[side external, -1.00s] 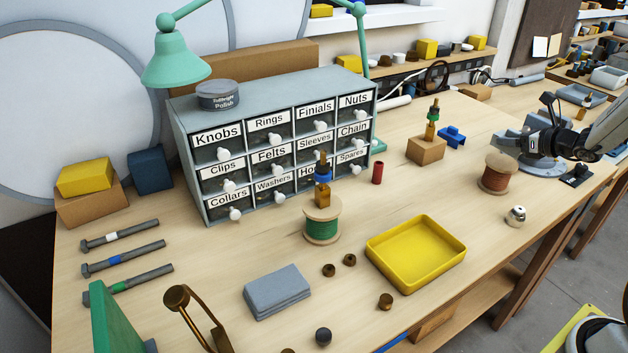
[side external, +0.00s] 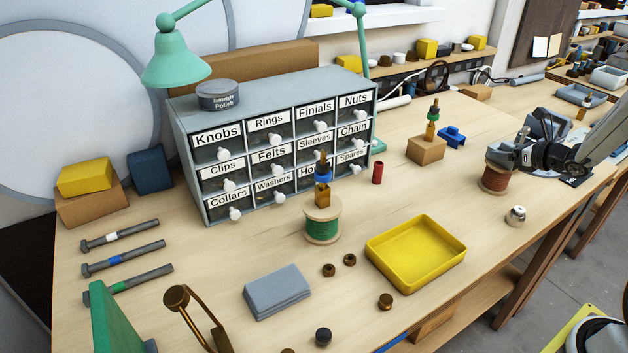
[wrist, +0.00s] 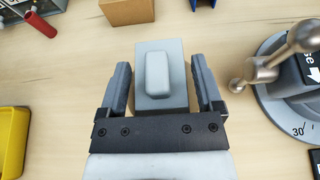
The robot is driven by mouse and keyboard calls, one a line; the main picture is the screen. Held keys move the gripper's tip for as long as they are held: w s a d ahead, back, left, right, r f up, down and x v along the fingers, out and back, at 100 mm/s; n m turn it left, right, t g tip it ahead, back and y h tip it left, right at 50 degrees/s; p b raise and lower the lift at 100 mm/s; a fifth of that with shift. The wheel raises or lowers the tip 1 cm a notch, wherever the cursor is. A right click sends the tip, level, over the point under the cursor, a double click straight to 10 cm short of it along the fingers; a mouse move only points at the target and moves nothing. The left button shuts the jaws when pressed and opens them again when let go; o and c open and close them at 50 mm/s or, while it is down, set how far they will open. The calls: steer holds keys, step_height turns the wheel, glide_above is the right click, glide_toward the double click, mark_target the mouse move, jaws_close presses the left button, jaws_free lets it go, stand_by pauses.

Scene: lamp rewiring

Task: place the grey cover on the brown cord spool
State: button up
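The grey cover (wrist: 140,90) is a square block with a smaller raised block on top.
A vise with a dial base (wrist: 275,85) stands close to the right in the wrist view. A wooden block (side external: 425,150), a blue bracket (side external: 452,137), a yellow tray (side external: 415,285), a green spool (side external: 322,228) and a metal knob (side external: 516,215) stand around. Bench between tray and brown spool is clear.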

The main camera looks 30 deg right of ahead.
steer(key=shift+o, duration=0.5)
steer(key=shift+r, duration=0.2)
steer(key=shift+s+r, duration=0.1)
steer(key=shift+s, duration=0.1)
steer(key=v, duration=0.7)
steer(key=shift+r, duration=0.1)
